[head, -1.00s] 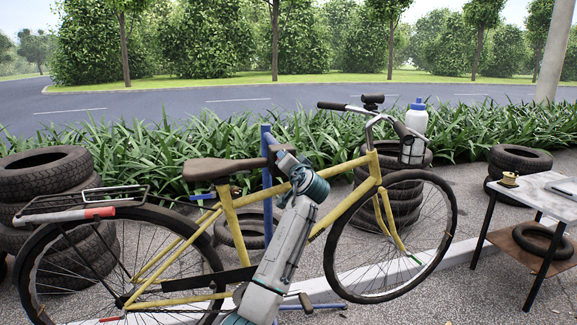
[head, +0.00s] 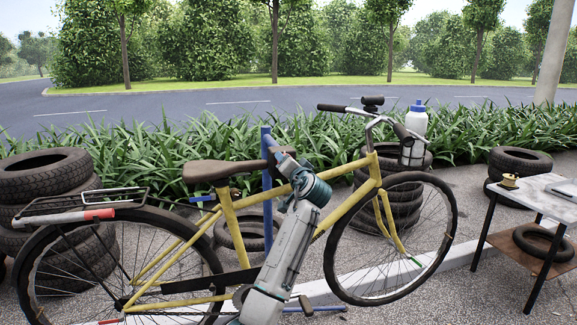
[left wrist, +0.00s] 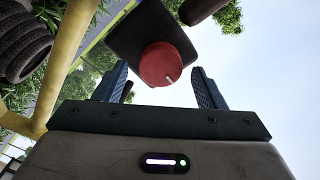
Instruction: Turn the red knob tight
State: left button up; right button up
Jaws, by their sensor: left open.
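The red knob (left wrist: 163,64) is round, with a pale mark near its lower right edge. It sits on a dark block (left wrist: 148,30) in the left wrist view. My left gripper (left wrist: 160,80) is open, with one finger on each side of the knob and visible gaps. I cannot tell how deep the knob lies between the fingers. In the head view my left arm (head: 290,235) reaches up in front of the yellow bicycle (head: 228,225) toward the blue post (head: 267,185). The knob cannot be made out there. My right gripper is not in view.
The bicycle's seat (head: 212,171) and yellow frame are close to my arm. Stacked tires (head: 45,180) stand at left. Pavement between the front wheel and table is free.

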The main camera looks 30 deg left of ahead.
pick_arm(q)
jog(key=b+v, duration=0.1)
jog(key=v, duration=0.9)
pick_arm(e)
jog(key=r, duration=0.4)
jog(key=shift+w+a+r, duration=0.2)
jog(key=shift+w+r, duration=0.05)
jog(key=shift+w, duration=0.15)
pick_arm(q)
jog(key=shift+a, duration=0.1)
